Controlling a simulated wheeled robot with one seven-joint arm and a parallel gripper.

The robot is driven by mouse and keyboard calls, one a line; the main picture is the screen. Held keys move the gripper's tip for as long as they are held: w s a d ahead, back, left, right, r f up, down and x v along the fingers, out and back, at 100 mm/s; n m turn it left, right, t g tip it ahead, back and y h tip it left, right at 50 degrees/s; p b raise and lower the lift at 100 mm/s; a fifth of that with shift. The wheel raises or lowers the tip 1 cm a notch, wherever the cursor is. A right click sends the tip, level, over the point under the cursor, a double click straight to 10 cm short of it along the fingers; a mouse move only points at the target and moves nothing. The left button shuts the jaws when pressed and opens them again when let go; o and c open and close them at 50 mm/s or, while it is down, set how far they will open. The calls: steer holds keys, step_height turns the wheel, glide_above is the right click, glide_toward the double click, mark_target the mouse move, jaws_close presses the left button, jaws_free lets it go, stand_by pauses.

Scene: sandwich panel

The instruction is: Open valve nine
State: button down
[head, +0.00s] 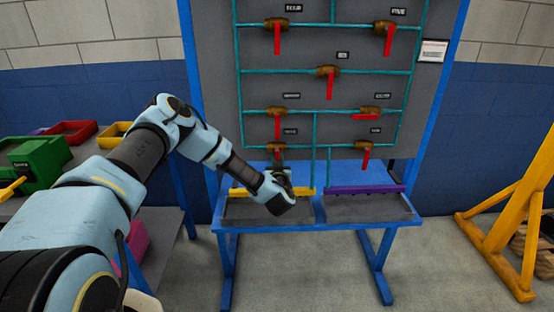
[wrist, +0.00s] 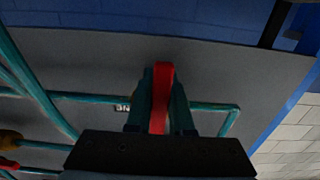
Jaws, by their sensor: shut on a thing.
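The valve panel (head: 345,100) carries teal pipes and several brass valves with red handles. My gripper (head: 279,163) is at the lowest valve in the left column, under a small label (head: 290,131) too small to read surely. In the wrist view my gripper (wrist: 162,105) has its two dark teal fingers on either side of a red handle (wrist: 162,85), shut on it. Part of a label (wrist: 123,108) ending in "NE" shows upside down beside the left finger. In the head view the gripper and wrist hide most of this handle, so its angle is unclear.
The handle of the right middle valve (head: 366,116) lies level; most others hang down. A blue table (head: 320,225) with yellow and purple edged trays stands below the panel. Coloured bins (head: 70,131) are at left and a yellow frame (head: 505,220) at right.

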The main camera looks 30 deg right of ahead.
steer(key=shift+a+m, duration=0.2)
steer(key=shift+m, duration=0.7)
steer(key=shift+w+a+m, duration=0.2)
steer(key=shift+a+m, duration=0.1)
steer(key=shift+m, duration=0.3)
steer(key=c, duration=0.8)
jaws_free()
steer(key=shift+s, duration=0.15)
steer(key=b+v, duration=0.3)
steer(key=v, duration=0.7)
steer(key=shift+s, duration=0.2)
